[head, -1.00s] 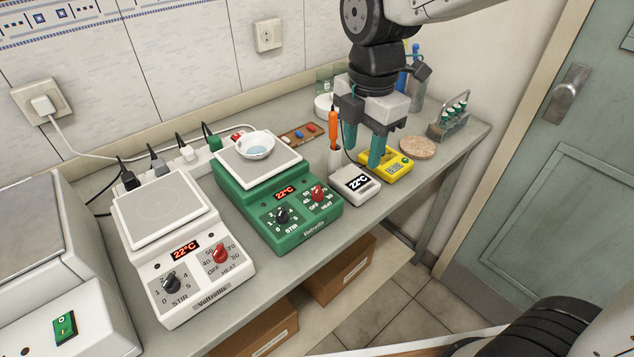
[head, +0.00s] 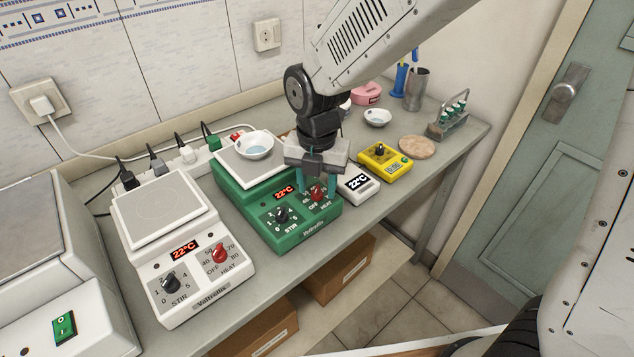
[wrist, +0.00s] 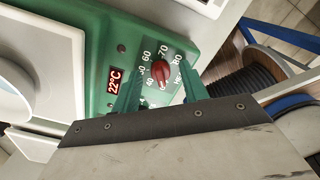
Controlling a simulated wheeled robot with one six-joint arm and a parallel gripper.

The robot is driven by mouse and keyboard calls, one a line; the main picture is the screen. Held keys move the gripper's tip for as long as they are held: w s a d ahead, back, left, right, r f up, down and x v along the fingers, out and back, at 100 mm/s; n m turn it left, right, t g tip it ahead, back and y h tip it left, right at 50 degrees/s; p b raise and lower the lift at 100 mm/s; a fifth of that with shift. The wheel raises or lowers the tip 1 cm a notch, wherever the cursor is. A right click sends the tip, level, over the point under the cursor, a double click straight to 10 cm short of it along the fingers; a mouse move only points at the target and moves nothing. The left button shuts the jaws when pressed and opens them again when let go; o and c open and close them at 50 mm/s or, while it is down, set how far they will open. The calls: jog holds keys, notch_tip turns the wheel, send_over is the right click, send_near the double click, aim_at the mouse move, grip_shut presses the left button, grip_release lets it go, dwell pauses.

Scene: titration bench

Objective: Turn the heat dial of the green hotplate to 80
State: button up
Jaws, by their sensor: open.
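The green hotplate (head: 262,222) stands mid-bench with its display reading 22°C. Its red heat dial (head: 317,193) is at the right of the front panel, by the word HEAT. In the wrist view the red dial (wrist: 161,72) sits between the fingers, with numbers around it; the exact setting of its pointer is hard to tell. My gripper (head: 318,188) is open above the heat dial, its teal fingers on either side of it. I cannot tell whether they touch it. The black stir dial (head: 282,215) is to the left.
A white dish (head: 254,145) sits on the green hotplate's plate. A white hotplate (head: 185,265) with its own red dial stands to the left.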

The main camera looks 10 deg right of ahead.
jog(key=shift+f, duration=0.1)
grip_shut()
